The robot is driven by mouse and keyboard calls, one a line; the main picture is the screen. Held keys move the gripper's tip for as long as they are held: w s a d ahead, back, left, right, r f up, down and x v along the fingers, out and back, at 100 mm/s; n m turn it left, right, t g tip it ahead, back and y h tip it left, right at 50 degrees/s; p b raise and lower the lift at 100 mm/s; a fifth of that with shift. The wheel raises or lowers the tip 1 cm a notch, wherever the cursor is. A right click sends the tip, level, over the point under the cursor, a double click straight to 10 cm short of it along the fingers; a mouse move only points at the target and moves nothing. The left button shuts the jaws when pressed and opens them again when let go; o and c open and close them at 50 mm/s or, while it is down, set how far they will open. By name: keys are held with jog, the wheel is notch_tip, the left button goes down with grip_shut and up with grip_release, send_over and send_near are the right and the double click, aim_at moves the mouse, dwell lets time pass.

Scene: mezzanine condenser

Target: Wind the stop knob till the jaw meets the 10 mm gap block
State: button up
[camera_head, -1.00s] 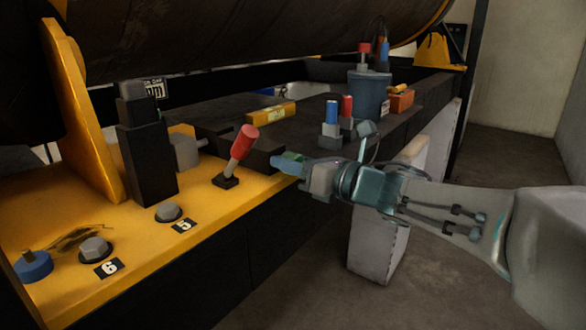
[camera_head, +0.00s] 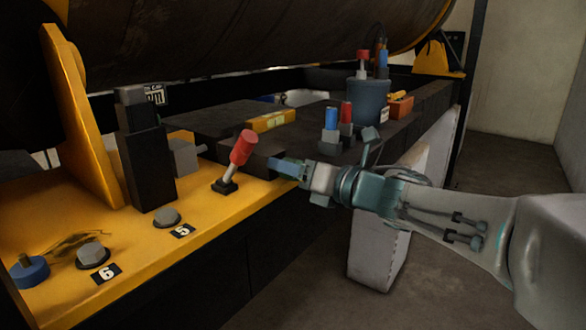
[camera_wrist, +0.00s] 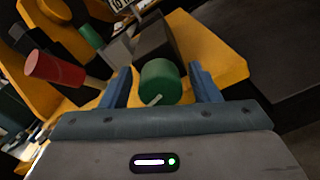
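A green round knob (camera_wrist: 160,82) with a pale pin on its face stands between the two blue fingers of my gripper (camera_wrist: 161,88) in the wrist view. The fingers are open, with a narrow gap showing on each side of the knob. In the head view my gripper (camera_head: 280,167) is at the rail's edge, right of the red-handled lever, and the knob cannot be made out. A grey block (camera_head: 184,156) beside a black upright (camera_head: 148,165) may be part of the stop. A second green piece (camera_wrist: 91,37) is beside grey metal; I cannot tell whether it is the gap block.
The red-handled lever (camera_head: 241,150) stands close left of my gripper and shows in the wrist view (camera_wrist: 52,70). Bolts marked 5 (camera_head: 167,217) and 6 (camera_head: 93,254) sit on the yellow rail. A blue bucket (camera_head: 367,100) stands behind. Open floor is at right.

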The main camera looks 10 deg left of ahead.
jog(key=shift+d, duration=0.1)
jog(key=b+v, duration=0.2)
jog(key=v, duration=1.1)
jog(key=shift+s+d, duration=0.15)
jog(key=shift+d, duration=0.15)
